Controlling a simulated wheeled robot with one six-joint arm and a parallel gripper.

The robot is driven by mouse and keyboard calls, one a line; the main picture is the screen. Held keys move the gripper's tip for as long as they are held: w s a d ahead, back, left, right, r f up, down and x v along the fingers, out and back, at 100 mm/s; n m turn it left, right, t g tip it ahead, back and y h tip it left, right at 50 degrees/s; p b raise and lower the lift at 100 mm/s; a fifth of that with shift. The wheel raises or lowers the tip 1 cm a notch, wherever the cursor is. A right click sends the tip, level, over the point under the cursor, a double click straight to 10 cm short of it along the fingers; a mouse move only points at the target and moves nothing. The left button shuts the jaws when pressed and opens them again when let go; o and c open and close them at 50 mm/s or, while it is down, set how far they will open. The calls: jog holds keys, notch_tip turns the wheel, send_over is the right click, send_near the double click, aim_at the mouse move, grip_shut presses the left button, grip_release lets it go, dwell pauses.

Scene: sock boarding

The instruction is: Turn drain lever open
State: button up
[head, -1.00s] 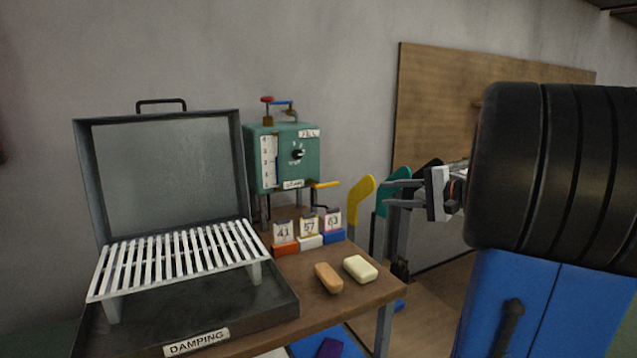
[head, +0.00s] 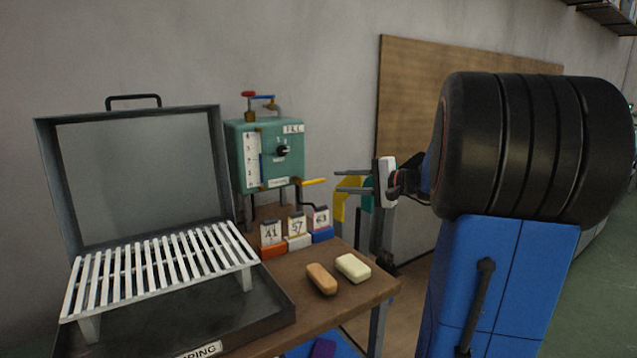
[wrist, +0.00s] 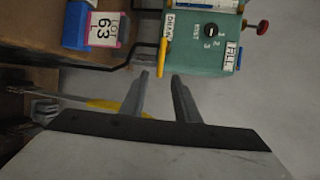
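The drain lever is a yellow bar (head: 314,182) sticking out to the right from the lower right of the green tank (head: 265,155). In the wrist view the yellow lever (wrist: 164,50) lies beside the DRAIN label, just beyond my fingertips. My gripper (head: 337,181) is open and empty, its two grey fingers pointing left at the lever's tip with a small gap. In the wrist view the gripper (wrist: 160,75) shows the fingers apart, with the lever roughly in line between them.
Lot cards on coloured blocks (head: 296,235) stand below the tank. A tan bar (head: 321,279) and a cream bar (head: 353,267) lie on the wooden table (head: 345,300). An open damping box with a white rack (head: 160,275) is at left. Yellow and teal shapes stand behind my gripper.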

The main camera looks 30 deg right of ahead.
aim_at(321, 181)
jog(key=x, duration=0.9)
jog(key=shift+w+a+f, duration=0.1)
jog(key=shift+w+a, duration=0.05)
jog(key=shift+w, duration=0.15)
jog(key=shift+c, duration=0.4)
grip_shut()
